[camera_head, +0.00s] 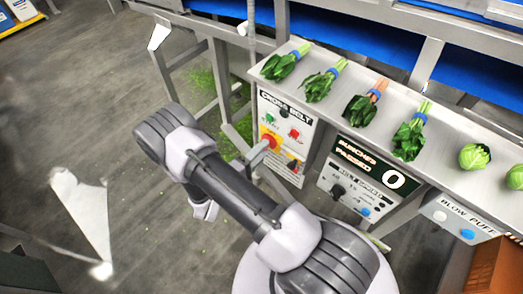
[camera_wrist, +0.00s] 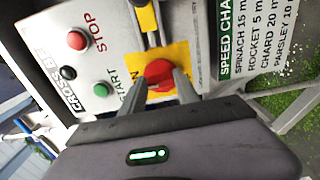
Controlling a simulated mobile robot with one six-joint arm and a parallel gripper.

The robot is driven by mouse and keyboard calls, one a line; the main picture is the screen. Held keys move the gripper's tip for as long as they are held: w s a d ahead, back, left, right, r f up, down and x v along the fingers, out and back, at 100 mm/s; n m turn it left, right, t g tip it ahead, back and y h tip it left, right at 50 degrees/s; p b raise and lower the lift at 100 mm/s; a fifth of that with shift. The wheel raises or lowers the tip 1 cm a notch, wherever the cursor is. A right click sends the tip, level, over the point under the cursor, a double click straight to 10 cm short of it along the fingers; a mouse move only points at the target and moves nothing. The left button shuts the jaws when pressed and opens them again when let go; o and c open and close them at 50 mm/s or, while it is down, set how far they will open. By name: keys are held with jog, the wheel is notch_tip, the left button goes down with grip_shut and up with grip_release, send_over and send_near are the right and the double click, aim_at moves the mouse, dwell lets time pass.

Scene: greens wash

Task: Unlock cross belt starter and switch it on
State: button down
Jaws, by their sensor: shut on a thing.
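A red rotary knob (camera_wrist: 159,73) sits on a yellow plate (camera_wrist: 181,52). My gripper (camera_wrist: 160,84) is shut on this knob, one finger on each side.
Leafy bunches (camera_head: 408,138) and round green heads (camera_head: 474,156) lie on the steel bench above. A counter display (camera_head: 372,165) reads 0, with another control panel (camera_head: 352,192) below. A speed chart (camera_wrist: 255,40) is beside the starter. Bench legs stand nearby.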

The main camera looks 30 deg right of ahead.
dwell(0.5)
jog(key=c, duration=0.9)
grip_release()
jog(key=p+v, duration=0.2)
jog(key=v, duration=1.5)
jog(key=shift+a+p, duration=0.2)
jog(key=shift+p, duration=0.15)
jog(key=shift+s, duration=0.1)
